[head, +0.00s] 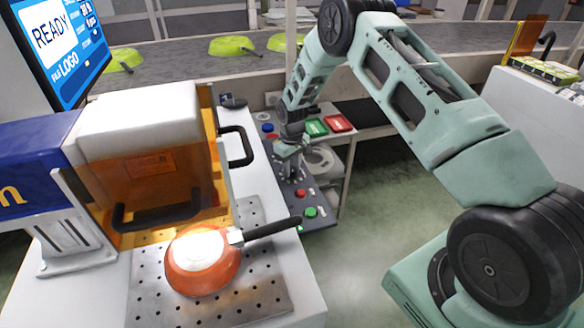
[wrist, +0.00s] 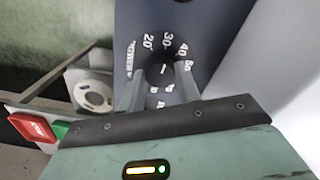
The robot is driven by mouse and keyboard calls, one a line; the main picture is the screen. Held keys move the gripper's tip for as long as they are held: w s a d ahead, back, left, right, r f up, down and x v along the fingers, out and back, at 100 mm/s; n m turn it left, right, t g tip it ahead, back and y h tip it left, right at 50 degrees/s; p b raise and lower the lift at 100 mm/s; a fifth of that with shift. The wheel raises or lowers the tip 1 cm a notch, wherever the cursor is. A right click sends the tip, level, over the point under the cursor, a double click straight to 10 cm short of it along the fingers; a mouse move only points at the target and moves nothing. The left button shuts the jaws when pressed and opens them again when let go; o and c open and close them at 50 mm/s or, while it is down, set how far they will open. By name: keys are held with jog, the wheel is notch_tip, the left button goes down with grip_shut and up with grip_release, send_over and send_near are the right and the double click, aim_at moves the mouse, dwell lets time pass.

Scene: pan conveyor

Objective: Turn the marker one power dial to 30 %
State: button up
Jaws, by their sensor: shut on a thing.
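The power dial (wrist: 160,74) is a dark round knob on a dark panel (wrist: 222,22). White numbers 20, 30, 40 and 50 run around its far side in the wrist view. A short white mark on the knob points up the picture, roughly toward the 30. My gripper (wrist: 163,84) is shut on the dial, with one finger on each side. Part of the scale nearest the gripper is hidden. In the head view my gripper (head: 289,158) is over the control panel (head: 318,198), and the dial is hidden there.
The panel also has a red button (head: 301,192) and a green button (head: 310,212). Red (head: 338,123) and green (head: 316,127) pieces lie beside it. A marking machine (head: 150,150) with an orange pan (head: 203,272) stands at left. A conveyor (head: 185,65) carries green pans behind.

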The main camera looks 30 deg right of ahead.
aim_at(292, 169)
jog(key=shift+n, duration=0.5)
jog(key=o, duration=1)
notch_tip(292, 169, up, 18)
jog(key=shift+f+b, duration=0.25)
jog(key=shift+b, duration=0.2)
